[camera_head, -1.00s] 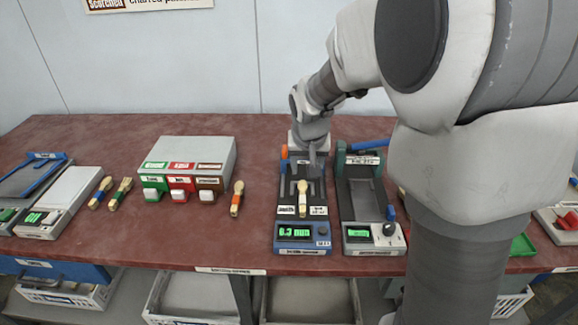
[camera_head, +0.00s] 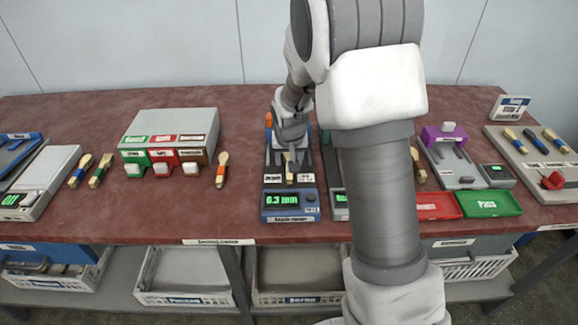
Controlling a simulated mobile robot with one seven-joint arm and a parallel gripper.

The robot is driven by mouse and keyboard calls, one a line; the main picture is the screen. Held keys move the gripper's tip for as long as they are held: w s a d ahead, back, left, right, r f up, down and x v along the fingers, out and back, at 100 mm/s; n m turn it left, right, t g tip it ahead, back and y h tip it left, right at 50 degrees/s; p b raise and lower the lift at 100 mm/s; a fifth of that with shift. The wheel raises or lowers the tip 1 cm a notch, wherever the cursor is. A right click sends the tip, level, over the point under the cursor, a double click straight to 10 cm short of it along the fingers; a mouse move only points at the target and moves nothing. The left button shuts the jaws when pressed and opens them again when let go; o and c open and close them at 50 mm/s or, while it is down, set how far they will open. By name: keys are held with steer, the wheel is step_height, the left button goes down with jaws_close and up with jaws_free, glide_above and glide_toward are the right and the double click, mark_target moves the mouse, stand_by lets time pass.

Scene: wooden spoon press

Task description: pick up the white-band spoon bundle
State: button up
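A pale wooden spoon bundle (camera_head: 290,170) sits on the bed of the blue-fronted gauge (camera_head: 290,216), whose display reads 0.3 mm. Its band is too small to make out, so I cannot tell whether it is white. My gripper (camera_head: 291,148) points down at the bundle's far end, and its fingers overlap the bundle's top in the picture. I cannot tell whether the fingers touch it or how far apart they are.
Bundles with coloured bands lie left (camera_head: 79,171) and beside the grey button box (camera_head: 170,125). My arm hides much of the neighbouring device. Red (camera_head: 436,206) and green (camera_head: 487,204) trays and a board of bundles (camera_head: 500,150) stand right. The table (camera_head: 60,115) is clear behind the box.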

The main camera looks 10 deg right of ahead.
jaws_close()
stand_by(0.5)
